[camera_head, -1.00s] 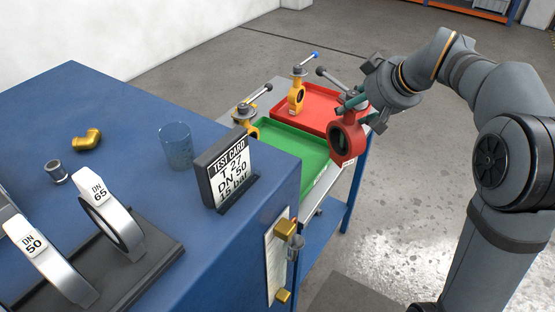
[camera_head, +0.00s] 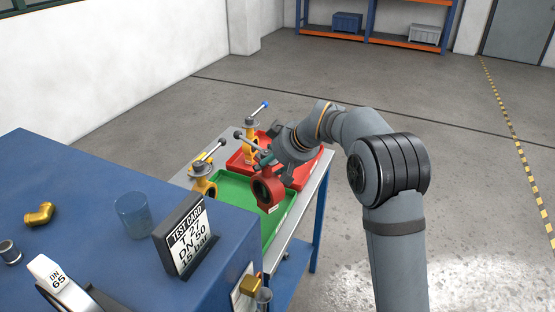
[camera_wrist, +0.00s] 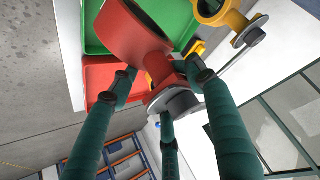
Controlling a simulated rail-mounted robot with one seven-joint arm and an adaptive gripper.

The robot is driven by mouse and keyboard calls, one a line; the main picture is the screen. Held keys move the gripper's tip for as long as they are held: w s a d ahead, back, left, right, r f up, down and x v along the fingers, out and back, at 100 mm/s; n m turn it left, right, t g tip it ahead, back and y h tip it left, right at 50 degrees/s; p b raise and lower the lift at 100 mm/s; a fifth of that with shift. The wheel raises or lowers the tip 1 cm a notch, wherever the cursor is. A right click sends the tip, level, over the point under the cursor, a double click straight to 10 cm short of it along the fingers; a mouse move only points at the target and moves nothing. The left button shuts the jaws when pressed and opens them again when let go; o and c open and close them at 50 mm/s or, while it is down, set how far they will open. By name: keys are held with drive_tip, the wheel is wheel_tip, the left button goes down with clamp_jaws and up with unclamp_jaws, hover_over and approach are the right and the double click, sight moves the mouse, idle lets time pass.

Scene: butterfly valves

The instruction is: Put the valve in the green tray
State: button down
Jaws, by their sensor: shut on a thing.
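A red butterfly valve (camera_head: 267,189) with a round bore hangs from my gripper (camera_head: 266,158). A grey lever with a dark knob sticks out at the grip. In the wrist view, the teal fingers of my gripper (camera_wrist: 160,76) are shut around the neck of the red valve (camera_wrist: 132,32). The green tray (camera_head: 233,187) lies below and behind the valve on a side table. It also shows past the valve in the wrist view (camera_wrist: 178,18). The valve hides part of the tray; I cannot tell the exact gap between them.
A red tray (camera_head: 302,176) lies beyond the green one, with a yellow valve (camera_head: 250,148) in it. Another yellow valve (camera_head: 202,186) stands at the green tray's left side. A blue bench (camera_head: 90,190) with a test card (camera_head: 184,236) and a glass (camera_head: 133,213) is nearer.

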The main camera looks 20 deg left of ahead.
sight(272, 173)
drive_tip(key=shift+w+a+f, duration=0.1)
drive_tip(key=shift+w+f, duration=0.05)
drive_tip(key=shift+f, duration=1.65)
drive_tip(key=c, duration=1.3)
unclamp_jaws()
drive_tip(key=shift+f+b, duration=0.25)
drive_tip(key=shift+b, duration=0.05)
drive_tip(key=shift+c, duration=0.2)
drive_tip(key=o, duration=0.5)
drive_tip(key=shift+s, duration=0.2)
drive_tip(key=shift+o, duration=0.2)
drive_tip(key=shift+r, duration=0.2)
drive_tip(key=v, duration=1.2)
drive_tip(key=shift+b, duration=0.4)
drive_tip(key=shift+f, duration=0.15)
